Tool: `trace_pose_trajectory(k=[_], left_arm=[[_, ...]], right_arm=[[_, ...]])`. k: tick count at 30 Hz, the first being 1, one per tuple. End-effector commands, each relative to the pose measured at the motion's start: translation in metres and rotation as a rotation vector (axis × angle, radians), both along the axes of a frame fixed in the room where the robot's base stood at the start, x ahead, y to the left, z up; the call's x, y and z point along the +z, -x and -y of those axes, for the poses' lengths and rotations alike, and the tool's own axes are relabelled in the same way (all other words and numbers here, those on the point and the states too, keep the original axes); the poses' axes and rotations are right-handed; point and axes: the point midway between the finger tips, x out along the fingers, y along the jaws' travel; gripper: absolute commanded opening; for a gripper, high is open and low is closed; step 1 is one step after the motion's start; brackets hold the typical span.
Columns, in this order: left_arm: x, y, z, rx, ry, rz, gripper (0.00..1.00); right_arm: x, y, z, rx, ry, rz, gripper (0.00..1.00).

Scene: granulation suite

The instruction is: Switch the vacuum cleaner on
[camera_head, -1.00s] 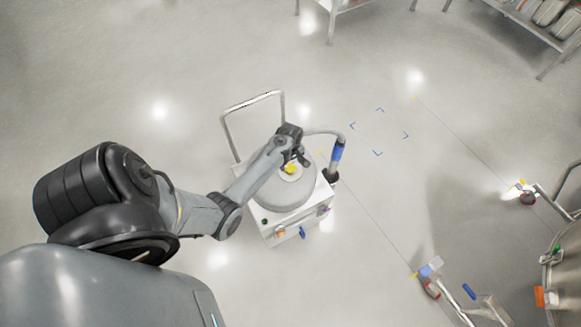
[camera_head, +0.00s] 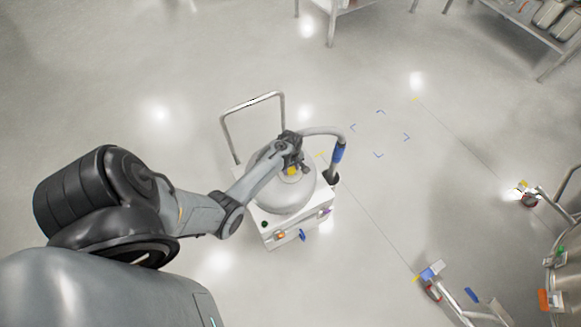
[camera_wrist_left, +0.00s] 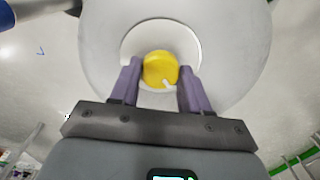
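The vacuum cleaner (camera_head: 288,229) stands on the floor near the middle of the head view, with a round grey top and a white body. A yellow knob (camera_head: 291,171) sits at the centre of its top, partly covered by my left gripper (camera_head: 294,163). In the left wrist view, the yellow knob (camera_wrist_left: 160,67) with a small white mark lies between the two purple fingers of my left gripper (camera_wrist_left: 160,80). The fingers flank it closely; whether they press on it is not clear. My right gripper is not in view.
A push handle (camera_head: 252,102) rises behind the vacuum cleaner, and a hose with a blue grip (camera_head: 338,153) curves along its right. Small coloured parts sit on its front. Metal equipment stands at the lower right and a rack (camera_head: 540,35) at the upper right.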

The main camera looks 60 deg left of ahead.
Motion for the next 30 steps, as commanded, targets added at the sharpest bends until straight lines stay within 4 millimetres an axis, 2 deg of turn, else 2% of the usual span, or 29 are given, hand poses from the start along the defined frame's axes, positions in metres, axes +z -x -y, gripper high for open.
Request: trace_pose_trajectory(k=[1,3,14,20,30], left_arm=[[0.0,0.0,0.0,0.0,0.0,0.0,0.23],[0.0,0.0,0.0,0.0,0.0,-0.001,0.16],[0.002,0.0,0.0,-0.067,0.001,-0.001,0.16],[0.003,0.0,0.001,-0.196,0.002,-0.002,0.16],[0.003,0.001,0.0,-0.511,0.001,-0.002,0.16]], right_arm=[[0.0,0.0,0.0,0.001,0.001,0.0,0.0],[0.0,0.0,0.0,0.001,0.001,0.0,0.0],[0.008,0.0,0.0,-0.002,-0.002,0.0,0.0],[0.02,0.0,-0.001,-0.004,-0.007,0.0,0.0],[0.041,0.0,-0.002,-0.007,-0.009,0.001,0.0]])
